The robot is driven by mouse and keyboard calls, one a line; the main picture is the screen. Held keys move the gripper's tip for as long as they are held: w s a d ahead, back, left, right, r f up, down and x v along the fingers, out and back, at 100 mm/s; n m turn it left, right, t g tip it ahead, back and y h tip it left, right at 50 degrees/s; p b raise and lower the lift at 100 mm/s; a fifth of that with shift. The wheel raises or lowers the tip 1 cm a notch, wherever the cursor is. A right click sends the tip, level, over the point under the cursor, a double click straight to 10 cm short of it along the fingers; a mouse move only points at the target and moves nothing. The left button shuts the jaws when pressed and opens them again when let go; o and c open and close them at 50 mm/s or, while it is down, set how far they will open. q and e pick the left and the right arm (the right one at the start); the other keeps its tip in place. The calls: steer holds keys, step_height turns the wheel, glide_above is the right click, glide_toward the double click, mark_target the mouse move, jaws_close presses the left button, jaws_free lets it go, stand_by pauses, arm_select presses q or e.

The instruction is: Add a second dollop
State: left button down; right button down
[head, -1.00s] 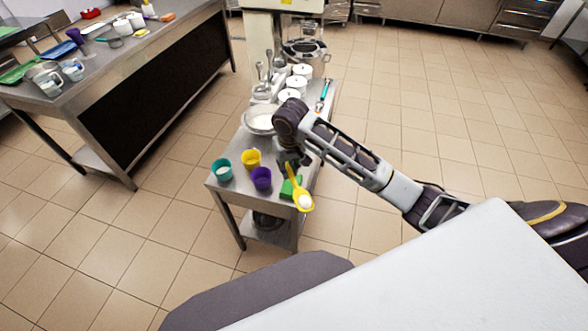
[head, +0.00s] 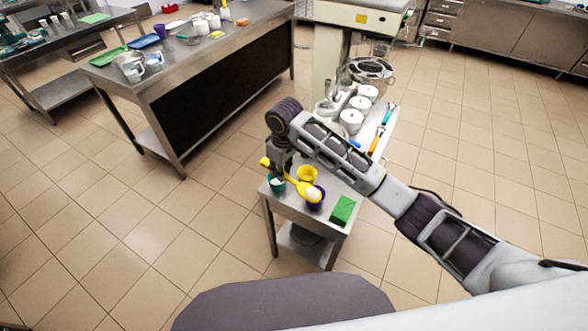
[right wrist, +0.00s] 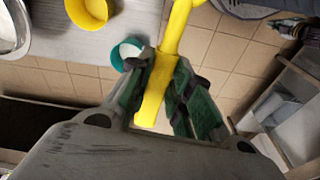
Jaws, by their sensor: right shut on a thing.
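My right gripper (head: 279,170) is shut on the handle of a yellow spoon (head: 294,182), also in the right wrist view (right wrist: 172,32). The spoon's bowl carries a white dollop (head: 313,194) and appears in front of the purple cup (head: 316,203); its height above the cup is unclear. The teal cup (head: 275,186) is beside my gripper, partly covered by it; the right wrist view shows white stuff inside this teal cup (right wrist: 119,60). The yellow cup (head: 307,173) stands just behind the spoon. My left gripper is not in view.
A green block (head: 343,209) lies at the small table's right front corner. White lidded pots (head: 351,120) and coloured-handled tools (head: 377,140) stand farther back. A metal bowl (right wrist: 22,45) edges into the right wrist view. A long steel counter (head: 180,75) stands at left.

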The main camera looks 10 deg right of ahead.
steer(key=a+f+n+g, duration=0.1)
steer(key=a+n, duration=0.3)
steer(key=n, duration=0.5)
steer(key=a+f+n+p, duration=0.1)
steer(key=a+f+n, duration=0.3)
steer(key=n, duration=0.5)
steer(key=shift+a+n+g, duration=0.4)
steer(key=shift+a, duration=0.1)
steer(key=shift+w, duration=0.1)
steer(key=shift+f, duration=0.35)
step_height(320, 180, down, 2)
steer(key=shift+d+f, duration=0.1)
stand_by(0.4)
steer(key=shift+d+t+y, duration=0.1)
steer(key=shift+t+y, duration=0.3)
steer(key=shift+s+d+t+y, duration=0.1)
steer(key=shift+s+t+y, duration=0.1)
steer(key=shift+t+y, duration=0.15)
